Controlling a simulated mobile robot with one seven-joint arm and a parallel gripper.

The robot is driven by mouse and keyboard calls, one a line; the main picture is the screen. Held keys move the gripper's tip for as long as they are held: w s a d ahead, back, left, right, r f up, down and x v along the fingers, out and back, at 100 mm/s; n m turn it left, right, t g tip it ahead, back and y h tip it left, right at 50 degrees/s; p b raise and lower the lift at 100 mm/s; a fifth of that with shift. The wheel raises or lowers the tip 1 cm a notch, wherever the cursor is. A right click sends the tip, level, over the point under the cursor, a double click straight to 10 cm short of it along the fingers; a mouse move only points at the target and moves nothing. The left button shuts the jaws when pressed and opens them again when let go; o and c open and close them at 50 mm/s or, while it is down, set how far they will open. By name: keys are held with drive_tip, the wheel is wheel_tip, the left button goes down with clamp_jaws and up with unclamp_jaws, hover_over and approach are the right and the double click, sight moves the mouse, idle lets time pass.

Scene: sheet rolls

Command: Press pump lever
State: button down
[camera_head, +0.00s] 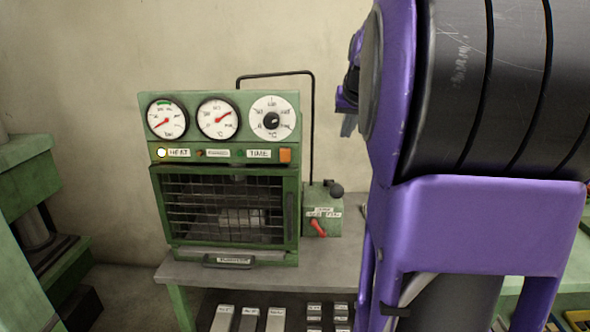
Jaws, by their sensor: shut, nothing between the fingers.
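A small green pump box (326,196) stands on the bench against the right side of the green press. A red lever (318,228) sits low on its front, tilted, under small white labels too small to read. I cannot tell from the labels which of the two is the pump lever. My gripper (349,125) shows only in part, as a grey tip beside my purple arm, above and apart from the box. It is shut and empty; most of it is hidden.
The green press (222,258) has three dials, a lit HEAT lamp and a closed cage door. A black pipe (312,125) rises behind the pump box. Labelled blocks (249,318) lie below the grey bench top (348,250). Green machinery (20,152) stands at left.

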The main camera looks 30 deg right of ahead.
drive_tip(key=shift+s+d+f+g+y, duration=0.1)
drive_tip(key=shift+s+f+g+y, duration=0.15)
drive_tip(key=shift+f, duration=0.25)
drive_tip(key=shift+s+d+f+g+y, duration=0.15)
drive_tip(key=shift+s+f, duration=0.15)
drive_tip(key=shift+f, duration=0.15)
hover_over(340, 187)
drive_tip(key=f, duration=0.7)
drive_tip(key=shift+d+f, duration=0.2)
drive_tip(key=shift+f, duration=0.2)
wheel_tip(340, 187, down, 3)
drive_tip(key=shift+w+a+r, duration=0.1)
drive_tip(key=shift+r, duration=0.1)
drive_tip(key=shift+a+f, duration=0.15)
drive_tip(key=shift+f, duration=0.65)
